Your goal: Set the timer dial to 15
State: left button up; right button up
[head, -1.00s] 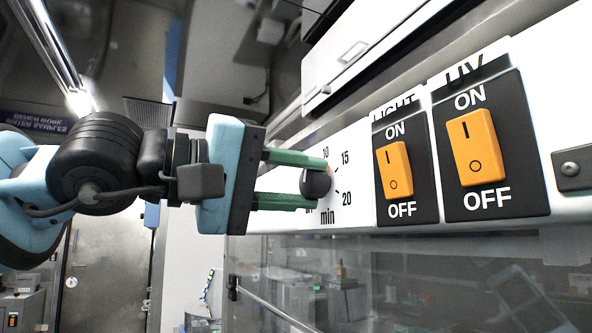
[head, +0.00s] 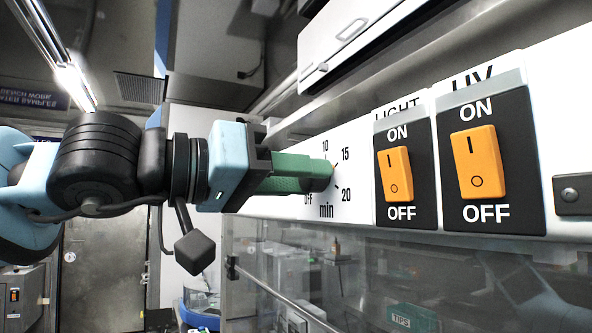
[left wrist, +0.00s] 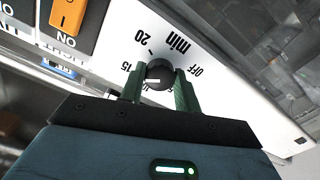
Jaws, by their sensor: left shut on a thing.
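The timer dial is a small black knob (left wrist: 158,73) on a white panel (head: 285,206), with a scale marked OFF, 10, 15, 20 and "min". My left gripper (head: 328,172) is shut on the dial, its green fingers on opposite sides of the knob. In the head view the fingers hide most of the knob. My right gripper is not in view.
Right of the dial on the same panel are an orange LIGHT switch (head: 396,174) and an orange UV switch (head: 477,162). A glass front (head: 380,265) lies below the panel, and a white cabinet (head: 350,45) is above it.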

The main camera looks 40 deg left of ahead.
pick_arm(q)
jog(key=shift+r, duration=0.1)
dwell(0.4)
jog(key=o, duration=1)
jog(key=v, duration=0.7)
jog(key=shift+s+a, duration=0.15)
jog(key=shift+s, duration=0.2)
